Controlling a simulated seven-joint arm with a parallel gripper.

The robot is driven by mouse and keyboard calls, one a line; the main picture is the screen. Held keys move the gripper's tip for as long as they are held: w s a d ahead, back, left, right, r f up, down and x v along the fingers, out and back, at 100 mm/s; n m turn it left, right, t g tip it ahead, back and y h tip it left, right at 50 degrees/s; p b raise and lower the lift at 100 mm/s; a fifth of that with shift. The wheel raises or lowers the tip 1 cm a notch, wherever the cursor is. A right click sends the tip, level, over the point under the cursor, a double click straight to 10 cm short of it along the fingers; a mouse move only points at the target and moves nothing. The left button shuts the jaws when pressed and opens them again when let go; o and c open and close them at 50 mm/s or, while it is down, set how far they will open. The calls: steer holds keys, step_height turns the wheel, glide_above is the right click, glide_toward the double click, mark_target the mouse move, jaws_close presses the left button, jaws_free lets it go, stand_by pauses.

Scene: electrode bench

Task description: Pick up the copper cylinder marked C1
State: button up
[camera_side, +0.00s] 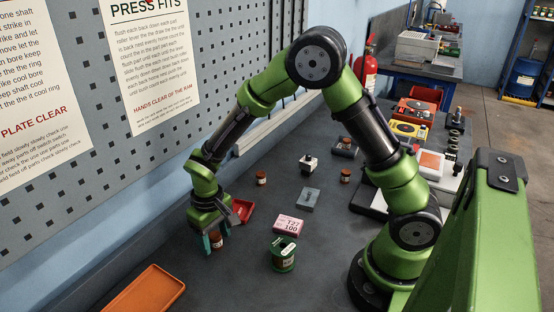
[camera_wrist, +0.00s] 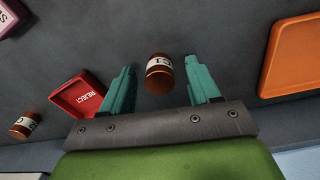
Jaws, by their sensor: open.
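A copper cylinder with a white label band (camera_wrist: 158,85) stands between the two teal fingers of my gripper (camera_wrist: 160,68) in the wrist view. Its label seems to read C1. Dark gaps show on both sides of it, so the fingers are apart from it. In the side view the same cylinder (camera_side: 217,241) is low on the bench, with my open gripper (camera_side: 215,243) pointing down around it. One finger partly covers it there.
A red REJECT tray (camera_wrist: 80,95) lies close beside my gripper, with another copper cylinder (camera_wrist: 24,125) beyond it. An orange tray (camera_side: 146,291) lies at the front left. A pink box (camera_side: 288,225) and green tin (camera_side: 283,256) stand to the right.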

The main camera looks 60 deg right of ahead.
steer(key=shift+f, duration=0.3)
jaws_close()
steer(key=shift+r, duration=0.1)
